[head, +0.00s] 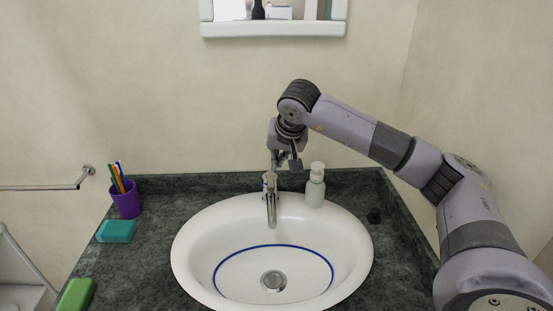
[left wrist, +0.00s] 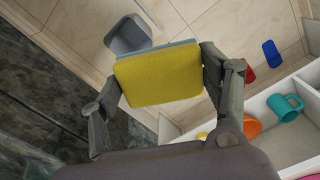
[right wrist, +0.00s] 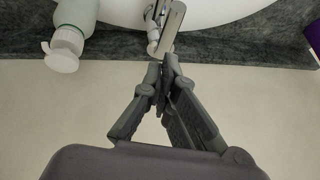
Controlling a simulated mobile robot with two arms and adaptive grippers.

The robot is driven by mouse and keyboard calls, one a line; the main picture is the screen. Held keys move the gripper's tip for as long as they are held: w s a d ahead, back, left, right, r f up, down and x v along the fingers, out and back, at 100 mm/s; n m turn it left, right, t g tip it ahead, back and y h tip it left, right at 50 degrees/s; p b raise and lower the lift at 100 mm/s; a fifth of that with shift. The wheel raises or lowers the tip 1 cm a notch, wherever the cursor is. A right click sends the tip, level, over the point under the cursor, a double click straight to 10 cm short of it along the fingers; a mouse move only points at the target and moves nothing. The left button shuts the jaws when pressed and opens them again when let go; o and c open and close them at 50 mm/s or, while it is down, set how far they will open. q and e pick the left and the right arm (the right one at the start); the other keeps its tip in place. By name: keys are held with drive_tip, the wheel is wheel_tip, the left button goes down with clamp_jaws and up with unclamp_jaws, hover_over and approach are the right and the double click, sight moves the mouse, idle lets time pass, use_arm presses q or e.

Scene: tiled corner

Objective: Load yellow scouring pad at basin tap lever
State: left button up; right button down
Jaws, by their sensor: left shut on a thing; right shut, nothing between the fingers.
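The yellow scouring pad (left wrist: 160,76) is in the left wrist view, held between the two fingers of my left gripper (left wrist: 160,80). My left gripper is outside the head view. The chrome basin tap (head: 271,208) stands at the back rim of the white basin (head: 190,250), and its lever (head: 269,180) is on top. My right gripper (head: 285,163) is shut and empty, just above and behind the tap. In the right wrist view, its closed fingertips (right wrist: 164,68) are close to the tap (right wrist: 167,25); whether they touch the lever I cannot tell.
A soap dispenser (head: 315,186) stands right of the tap. A purple cup (head: 126,203), a teal block (head: 116,231) and a green block (head: 76,295) are on the counter's left. The left wrist view shows a grey container (left wrist: 127,35) and a white bin (left wrist: 298,142) with a teal mug (left wrist: 284,107).

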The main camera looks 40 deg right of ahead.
use_arm(q)
drive_tip(key=shift+w+d+f+b, duration=0.15)
drive_tip(key=shift+f+b, duration=0.25)
drive_tip(key=shift+b, duration=0.55)
drive_tip(key=shift+a+f+b, duration=0.2)
drive_tip(key=shift+f+b, duration=0.5)
drive_tip(key=shift+b, duration=0.05)
drive_tip(key=shift+d, duration=0.15)
use_arm(e)
drive_tip(key=s+v, duration=0.1)
drive_tip(key=v, duration=0.9)
drive_tip(key=shift+f, duration=0.25)
use_arm(q)
drive_tip(key=shift+r, duration=0.1)
use_arm(e)
drive_tip(key=shift+a+r, duration=0.1)
